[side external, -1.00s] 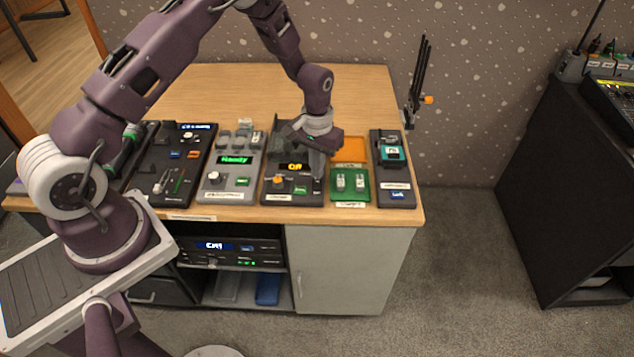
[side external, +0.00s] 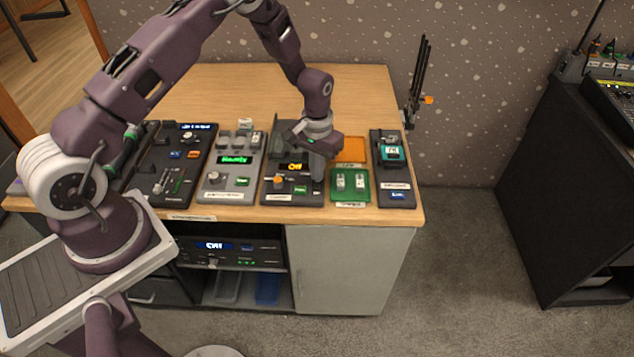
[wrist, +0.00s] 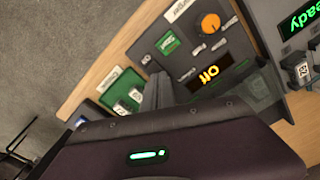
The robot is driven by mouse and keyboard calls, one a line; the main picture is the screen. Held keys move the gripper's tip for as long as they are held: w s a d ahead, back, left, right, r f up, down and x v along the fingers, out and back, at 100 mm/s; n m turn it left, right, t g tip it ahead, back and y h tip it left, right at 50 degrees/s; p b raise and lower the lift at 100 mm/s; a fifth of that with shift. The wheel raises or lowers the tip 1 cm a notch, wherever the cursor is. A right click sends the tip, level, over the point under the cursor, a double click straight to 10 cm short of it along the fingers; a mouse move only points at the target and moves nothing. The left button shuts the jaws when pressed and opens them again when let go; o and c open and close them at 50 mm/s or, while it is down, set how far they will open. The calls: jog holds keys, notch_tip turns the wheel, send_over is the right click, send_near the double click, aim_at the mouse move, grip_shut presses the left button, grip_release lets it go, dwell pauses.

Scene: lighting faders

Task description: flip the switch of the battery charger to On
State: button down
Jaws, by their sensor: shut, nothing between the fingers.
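The battery charger (side external: 291,199) is a dark grey unit near the front of the desk. Its display (side external: 294,167) reads "Off" in orange, and the same display (wrist: 207,74) shows in the wrist view. An orange knob (wrist: 210,23) and a green label (wrist: 168,44) are on its face. A small light part (wrist: 146,59), possibly the switch, is near its edge, close to my fingers. My gripper (side external: 317,176) is shut and empty, pointing down at the charger's right side. Its fingers (wrist: 157,90) also show in the wrist view. I cannot tell whether they touch the charger.
A green tray (side external: 350,198) with small light pieces lies right of the charger, with an orange tray (side external: 351,145) behind it. A unit reading "Ready" (side external: 234,160) stands left. The back desktop is clear.

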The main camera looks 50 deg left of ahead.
jog(key=shift+f, duration=0.4)
jog(key=shift+r, duration=3.5)
notch_tip(320, 180, up, 11)
jog(key=t, duration=0.1)
send_over(315, 188)
jog(key=s+d+r+m+t, duration=0.1)
jog(key=s+d+r+t, duration=0.1)
jog(key=s+r, duration=0.75)
jog(key=s+d+r+m+t, duration=0.1)
jog(key=s+r, duration=0.2)
jog(key=s, duration=0.6)
jog(key=s+d+r+m+t, duration=0.1)
jog(key=s+r, duration=0.3)
jog(key=s, duration=0.4)
jog(key=shift+s+r+t, duration=0.15)
jog(key=shift+s+t, duration=0.15)
jog(key=shift+s, duration=0.1)
